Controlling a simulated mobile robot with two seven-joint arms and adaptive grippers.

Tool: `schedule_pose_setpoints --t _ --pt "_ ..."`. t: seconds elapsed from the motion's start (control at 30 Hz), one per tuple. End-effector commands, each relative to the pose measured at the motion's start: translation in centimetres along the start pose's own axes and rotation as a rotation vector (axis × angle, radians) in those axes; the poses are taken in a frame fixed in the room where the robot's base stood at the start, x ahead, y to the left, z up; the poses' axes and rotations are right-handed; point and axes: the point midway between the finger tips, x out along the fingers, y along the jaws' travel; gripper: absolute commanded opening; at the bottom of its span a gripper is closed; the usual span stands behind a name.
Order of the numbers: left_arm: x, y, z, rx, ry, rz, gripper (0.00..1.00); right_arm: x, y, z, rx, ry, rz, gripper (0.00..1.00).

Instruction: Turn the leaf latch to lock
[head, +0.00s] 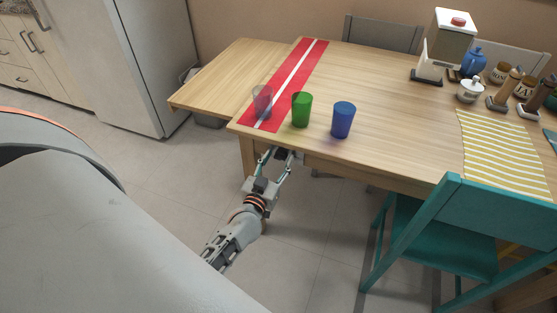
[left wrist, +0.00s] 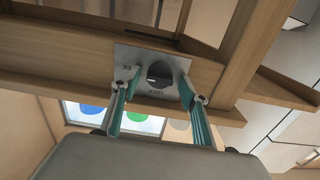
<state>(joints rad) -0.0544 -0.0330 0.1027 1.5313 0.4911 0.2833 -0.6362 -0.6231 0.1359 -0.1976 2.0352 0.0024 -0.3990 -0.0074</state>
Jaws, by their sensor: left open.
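Lettering that seems to read "LOCK" is on the plate below the knob. My left gripper (left wrist: 159,88) is open, with one teal-padded finger on each side of the knob; I cannot tell whether they touch it. In the head view my left gripper (head: 279,154) reaches up under the front edge of the table (head: 380,95), by the red runner's end. My right gripper is not in view.
A table leaf (head: 215,80) extends at the left. A clear cup (head: 262,101), a green cup (head: 302,109) and a blue cup (head: 342,120) stand near the front edge. A teal chair (head: 455,225) stands at the right. Wooden beams (left wrist: 245,50) flank the latch.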

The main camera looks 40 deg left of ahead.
Motion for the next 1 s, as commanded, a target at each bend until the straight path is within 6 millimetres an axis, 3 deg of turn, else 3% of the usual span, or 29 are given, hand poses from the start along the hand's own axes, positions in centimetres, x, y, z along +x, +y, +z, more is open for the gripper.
schedule_pose_setpoints --t 0.27,0.4,0.43,0.77,1.0 --pt "0.1 0.0 0.0 0.000 -0.001 0.000 0.45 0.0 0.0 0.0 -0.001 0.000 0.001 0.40" --pt "0.1 0.0 0.0 0.000 0.000 0.000 0.08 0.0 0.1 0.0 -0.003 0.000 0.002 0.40" --pt "0.1 0.0 0.0 0.000 0.000 0.000 0.06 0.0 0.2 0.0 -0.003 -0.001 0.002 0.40" --pt "0.1 0.0 -0.1 -0.027 0.000 0.000 0.06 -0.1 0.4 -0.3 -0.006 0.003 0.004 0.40" --pt "0.2 0.0 -0.3 -0.146 0.002 0.001 0.06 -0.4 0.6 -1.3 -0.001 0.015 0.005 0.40"
